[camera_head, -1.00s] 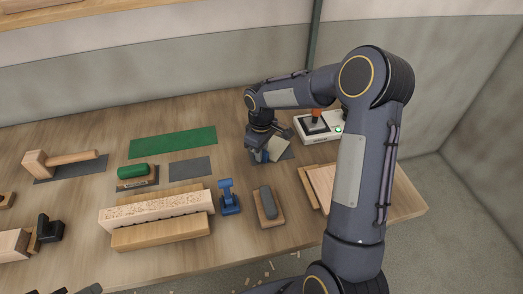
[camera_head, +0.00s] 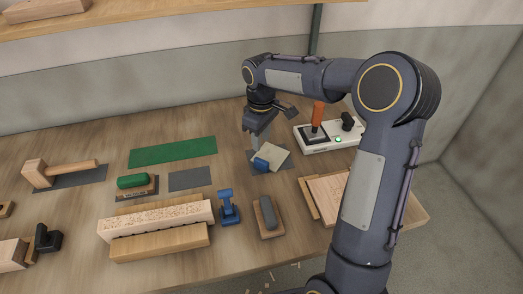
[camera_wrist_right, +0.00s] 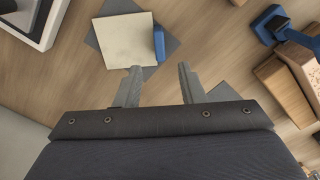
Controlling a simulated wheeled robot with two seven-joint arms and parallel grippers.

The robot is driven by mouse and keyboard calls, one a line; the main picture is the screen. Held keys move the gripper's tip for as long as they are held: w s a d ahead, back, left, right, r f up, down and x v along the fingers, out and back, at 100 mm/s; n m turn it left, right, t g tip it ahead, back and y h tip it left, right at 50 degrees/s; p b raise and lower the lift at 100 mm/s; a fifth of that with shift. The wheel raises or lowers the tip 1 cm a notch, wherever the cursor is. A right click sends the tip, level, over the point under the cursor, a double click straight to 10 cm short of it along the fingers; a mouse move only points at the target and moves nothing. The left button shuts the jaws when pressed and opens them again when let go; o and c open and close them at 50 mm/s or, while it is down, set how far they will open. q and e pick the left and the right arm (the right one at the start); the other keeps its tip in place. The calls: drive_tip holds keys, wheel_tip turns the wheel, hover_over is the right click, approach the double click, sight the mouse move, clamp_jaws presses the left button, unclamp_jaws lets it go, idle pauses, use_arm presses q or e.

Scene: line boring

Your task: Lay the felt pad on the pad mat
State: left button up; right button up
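The felt pad (camera_head: 277,154) is a cream square with a blue grip (camera_head: 261,164) on one side. It lies turned at an angle on a dark grey mat (camera_head: 285,166), whose corners show around it. The wrist view also shows the pad (camera_wrist_right: 124,40), its blue grip (camera_wrist_right: 159,43) and the mat (camera_wrist_right: 170,44). My right gripper (camera_head: 257,145) is just behind the pad and grip, pointing down. In the wrist view its two fingers (camera_wrist_right: 159,73) are spread, with nothing between them and the blue grip just beyond the tips. My left gripper is out of view.
A white station (camera_head: 318,147) with an orange-handled tool and green light stands right of the pad. A bare grey mat (camera_head: 189,179) and green mat (camera_head: 173,151) lie left. A blue tool (camera_head: 228,207) and dark-topped block (camera_head: 268,216) stand in front.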

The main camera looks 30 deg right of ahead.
drive_tip(key=s+a+r+m+t+y, duration=0.1)
drive_tip(key=s+r+m, duration=0.1)
drive_tip(key=s+r, duration=0.35)
drive_tip(key=s+a+r+m+t+y, duration=0.1)
drive_tip(key=s+r+m+t, duration=0.1)
drive_tip(key=s, duration=0.7)
drive_tip(key=s+a+f+m+t+y, duration=0.1)
drive_tip(key=s+a+f+m+t, duration=0.1)
drive_tip(key=s, duration=1)
drive_tip(key=a+f+m, duration=0.1)
drive_tip(key=a+m, duration=0.1)
drive_tip(key=shift+a+f+t+y, duration=0.2)
drive_tip(key=shift+a+t+y, duration=0.1)
drive_tip(key=shift+a+y, duration=0.1)
drive_tip(key=shift+s, duration=0.1)
